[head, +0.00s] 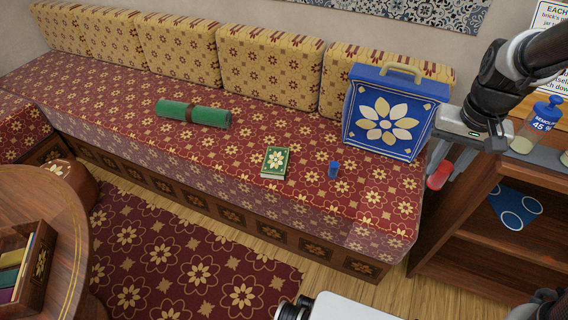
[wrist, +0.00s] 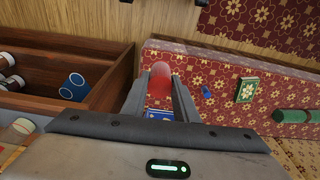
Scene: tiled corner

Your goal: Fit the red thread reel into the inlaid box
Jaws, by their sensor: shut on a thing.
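My gripper (head: 441,181) hangs at the right, in front of the bench's right end and beside the wooden shelf. It is shut on the red thread reel (head: 439,176), a smooth red rounded piece. In the wrist view the reel (wrist: 159,90) sits between the two fingers, blurred and partly hidden by them.
A blue flowered case (head: 383,145) stands on the patterned bench (head: 240,150). A small blue cup (head: 334,170), a green book (head: 276,162) and a green roll (head: 193,114) lie along it. The wooden shelf (head: 490,250) stands right. The rug (head: 190,265) is clear.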

